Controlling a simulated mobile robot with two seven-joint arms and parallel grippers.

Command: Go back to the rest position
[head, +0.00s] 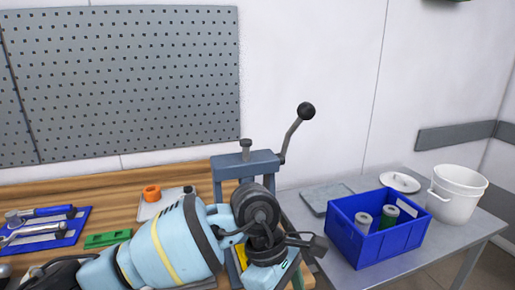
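My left arm, light blue with a yellow band, reaches in from the lower left across the front of the workbench. My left gripper (314,246) is at the arm's dark end, just in front of the blue-grey press (247,160) and left of the blue crate. Its fingers are small and partly hidden, so I cannot tell whether they are apart or hold anything. My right gripper is not in view.
The wooden bench (110,194) holds a blue tool mat (72,226), a green block (107,239) and an orange ring (151,193). On the grey side table (345,270) stand a blue crate (345,238) with cylinders, a white bucket (457,195), a lid (400,182) and a grey plate (322,197).

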